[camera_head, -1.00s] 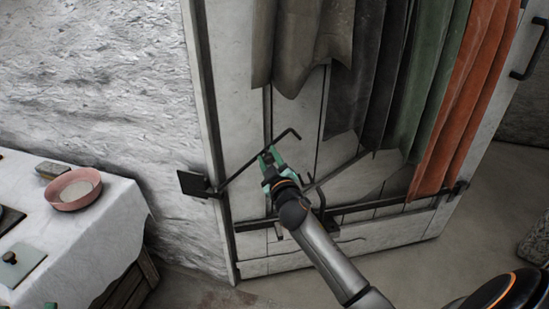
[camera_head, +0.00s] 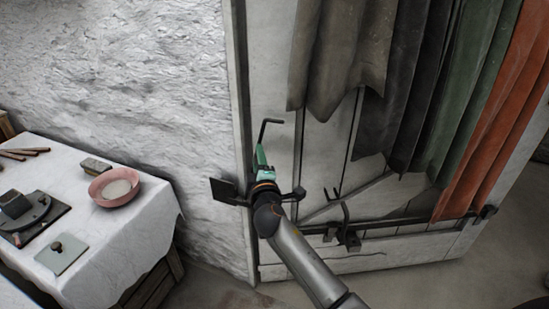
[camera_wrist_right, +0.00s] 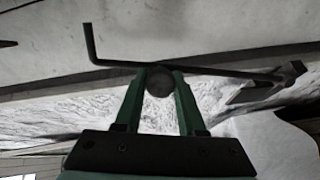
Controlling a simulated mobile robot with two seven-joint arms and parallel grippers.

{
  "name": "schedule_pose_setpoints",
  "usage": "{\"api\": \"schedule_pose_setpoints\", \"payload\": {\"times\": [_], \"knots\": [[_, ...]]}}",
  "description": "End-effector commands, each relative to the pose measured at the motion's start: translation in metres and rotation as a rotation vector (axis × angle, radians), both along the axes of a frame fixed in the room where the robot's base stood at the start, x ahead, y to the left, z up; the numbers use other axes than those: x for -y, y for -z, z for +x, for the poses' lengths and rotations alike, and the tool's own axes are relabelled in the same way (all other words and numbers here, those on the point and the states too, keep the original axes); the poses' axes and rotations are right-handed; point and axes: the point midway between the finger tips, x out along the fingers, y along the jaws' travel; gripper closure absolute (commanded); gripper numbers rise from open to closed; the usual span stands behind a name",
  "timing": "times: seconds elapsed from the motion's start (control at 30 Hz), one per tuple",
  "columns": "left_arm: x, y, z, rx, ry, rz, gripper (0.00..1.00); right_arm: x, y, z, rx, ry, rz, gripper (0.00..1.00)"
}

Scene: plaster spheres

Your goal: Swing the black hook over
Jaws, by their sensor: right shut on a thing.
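The black hook (camera_head: 264,133) is a thin rod with a bent free end. It slants upward in front of the white plank door, and its lower part is hidden behind my gripper. My right gripper (camera_head: 260,156), with green fingers, is shut on the rod. In the right wrist view the hook's rod (camera_wrist_right: 226,72) crosses between the fingertips (camera_wrist_right: 159,70), with its bent end at the left. A black bracket with upright prongs (camera_head: 346,234) is on the door's lower bar. My left gripper is not in view.
Grey, green and orange cloths (camera_head: 420,90) hang over the door at the right. A white-covered table (camera_head: 150,215) stands at the left with a pink bowl (camera_head: 104,196) and small tools. A rough white wall (camera_head: 130,80) is behind.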

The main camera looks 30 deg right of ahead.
Motion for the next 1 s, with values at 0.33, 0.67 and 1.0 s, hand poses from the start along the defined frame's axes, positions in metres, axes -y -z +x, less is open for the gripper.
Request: {"api": "schedule_pose_setpoints", "payload": {"times": [0.33, 0.67, 1.0], "knots": [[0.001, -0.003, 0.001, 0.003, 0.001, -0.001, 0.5, -0.044, -0.009, 0.015, -0.067, 0.0, -0.226, 1.0], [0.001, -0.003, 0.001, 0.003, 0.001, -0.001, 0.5, -0.062, -0.007, 0.021, -0.096, 0.002, -0.32, 1.0], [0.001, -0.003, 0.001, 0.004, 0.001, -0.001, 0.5, -0.065, -0.007, 0.022, -0.099, -0.001, -0.331, 1.0]]}}
